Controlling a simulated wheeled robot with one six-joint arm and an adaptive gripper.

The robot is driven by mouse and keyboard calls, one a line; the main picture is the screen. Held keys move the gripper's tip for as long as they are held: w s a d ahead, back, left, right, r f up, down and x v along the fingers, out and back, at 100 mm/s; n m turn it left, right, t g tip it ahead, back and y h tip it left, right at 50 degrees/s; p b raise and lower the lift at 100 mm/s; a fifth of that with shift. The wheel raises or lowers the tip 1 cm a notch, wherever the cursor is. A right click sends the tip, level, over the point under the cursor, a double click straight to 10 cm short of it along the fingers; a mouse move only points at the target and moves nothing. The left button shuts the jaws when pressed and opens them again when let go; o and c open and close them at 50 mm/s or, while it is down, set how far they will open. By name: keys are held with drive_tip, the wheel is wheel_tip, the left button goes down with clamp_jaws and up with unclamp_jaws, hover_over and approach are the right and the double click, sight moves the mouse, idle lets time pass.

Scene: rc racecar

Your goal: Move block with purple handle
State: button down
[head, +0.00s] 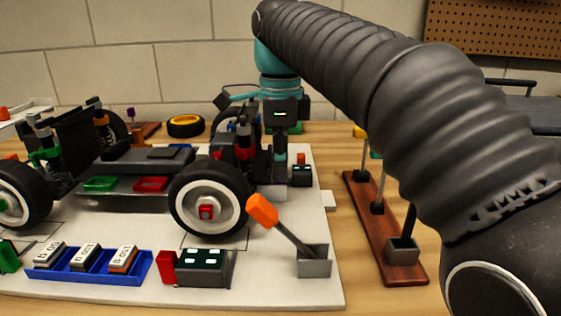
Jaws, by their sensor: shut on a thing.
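A small purple-topped handle (130,112) stands upright at the back left, behind the racecar; its lower part is small and partly hidden, so I cannot tell whether a block is under it. My gripper (281,155) points down at the right end of the racecar (150,165), well to the right of that purple top. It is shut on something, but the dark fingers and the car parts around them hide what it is. No purple shows at the fingers.
A white board (330,285) carries the car, a blue tray (140,275) and a grey holder (314,262) with an orange-handled tool (263,210). A wooden rack (375,225) stands right, under my arm. A yellow-rimmed wheel (185,126) lies behind the car.

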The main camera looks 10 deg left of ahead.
drive_tip(key=shift+d, duration=0.15)
drive_tip(key=shift+w+d, duration=0.35)
drive_tip(key=shift+d, duration=1)
drive_tip(key=shift+w+d, duration=0.3)
drive_tip(key=shift+d, duration=1)
drive_tip(key=shift+w+d, duration=0.35)
drive_tip(key=shift+d, duration=1)
drive_tip(key=c, duration=1)
unclamp_jaws()
wheel_tip(320, 180, up, 8)
drive_tip(key=shift+f, duration=0.25)
